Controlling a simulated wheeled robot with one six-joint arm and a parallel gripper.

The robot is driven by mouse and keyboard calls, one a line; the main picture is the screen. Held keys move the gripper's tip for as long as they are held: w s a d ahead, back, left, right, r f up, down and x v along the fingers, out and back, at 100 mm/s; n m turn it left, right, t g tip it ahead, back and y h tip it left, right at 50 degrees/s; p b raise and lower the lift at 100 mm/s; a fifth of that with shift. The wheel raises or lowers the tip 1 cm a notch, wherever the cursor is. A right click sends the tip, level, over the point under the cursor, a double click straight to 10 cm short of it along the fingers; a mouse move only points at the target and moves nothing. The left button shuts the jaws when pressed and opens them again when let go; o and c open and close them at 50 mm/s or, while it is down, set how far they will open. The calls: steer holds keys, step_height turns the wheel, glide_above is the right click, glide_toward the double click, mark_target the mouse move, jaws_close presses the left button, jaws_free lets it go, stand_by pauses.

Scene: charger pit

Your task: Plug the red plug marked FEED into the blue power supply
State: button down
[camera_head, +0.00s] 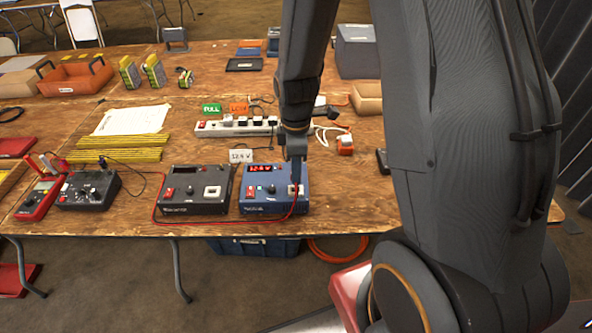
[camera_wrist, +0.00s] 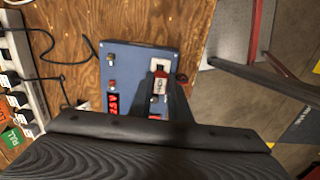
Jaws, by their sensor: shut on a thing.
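The blue power supply (camera_head: 256,202) stands near the table's front edge, with a lit red display, a red switch and a pale socket at its right. It also shows in the wrist view (camera_wrist: 123,66). My gripper (camera_head: 296,178) points down over the socket side of this supply. In the wrist view, my gripper (camera_wrist: 162,76) is shut on a small red and white labelled plug (camera_wrist: 160,86) at the supply's face. The fingers partly hide the plug and socket; I cannot tell how deep the plug sits. A red cable (camera_head: 220,223) runs along the front up to it.
Meters (camera_head: 88,190) stand at the left. The table's front edge is close.

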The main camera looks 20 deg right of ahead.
steer(key=shift+f+b, duration=0.75)
steer(key=shift+f, duration=1.4)
stand_by(1.6)
steer(key=c, duration=1.6)
jaws_free()
steer(key=shift+o, duration=0.6)
steer(key=shift+o, duration=1.1)
steer(key=shift+r, duration=0.1)
steer(key=shift+r+p, duration=3.1)
steer(key=shift+r, duration=0.6)
